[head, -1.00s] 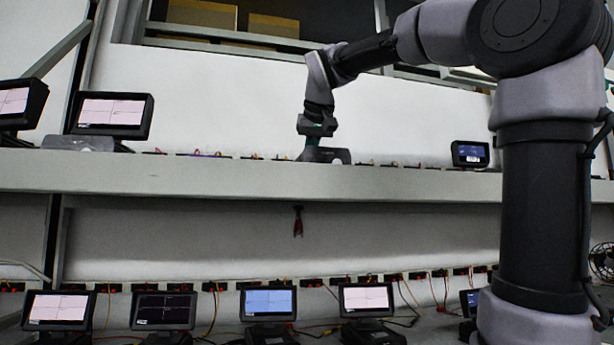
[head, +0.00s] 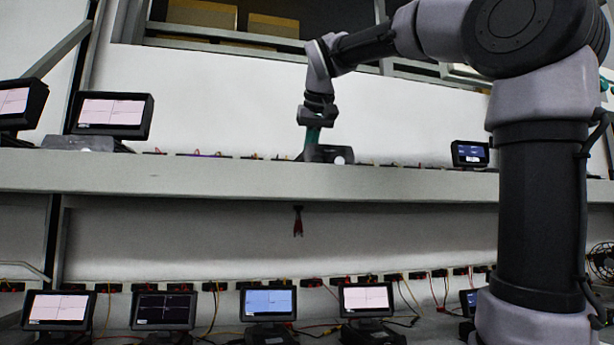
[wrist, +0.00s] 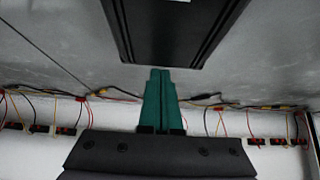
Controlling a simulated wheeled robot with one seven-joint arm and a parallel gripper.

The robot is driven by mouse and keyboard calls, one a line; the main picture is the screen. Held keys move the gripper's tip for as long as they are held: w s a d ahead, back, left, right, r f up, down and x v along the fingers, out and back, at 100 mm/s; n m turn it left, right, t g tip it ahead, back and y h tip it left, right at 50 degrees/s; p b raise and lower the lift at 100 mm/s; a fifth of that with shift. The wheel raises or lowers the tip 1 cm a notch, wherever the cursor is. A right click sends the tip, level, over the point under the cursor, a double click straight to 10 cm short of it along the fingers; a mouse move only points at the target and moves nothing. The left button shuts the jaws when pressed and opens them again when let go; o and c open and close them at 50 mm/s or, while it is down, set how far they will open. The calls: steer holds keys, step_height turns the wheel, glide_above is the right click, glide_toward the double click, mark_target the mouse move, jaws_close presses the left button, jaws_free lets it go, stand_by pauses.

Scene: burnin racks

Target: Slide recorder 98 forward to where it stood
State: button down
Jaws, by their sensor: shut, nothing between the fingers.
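My gripper (head: 311,143) is at the upper shelf, with its green fingers pointing down and shut on nothing. The fingers appear to be on the wall side of the dark unit.
Other recorders stand on the upper shelf (head: 250,178), at left (head: 112,115) and right (head: 470,153). Several more stand on the lower level, one with a blue screen (head: 268,303). Connectors and thin cables (wrist: 110,92) run along the wall behind the fingers.

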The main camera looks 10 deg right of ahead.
steer(key=shift+w+r, duration=0.25)
steer(key=shift+r, duration=0.8)
steer(key=shift+w+r, duration=0.2)
steer(key=shift+r, duration=0.8)
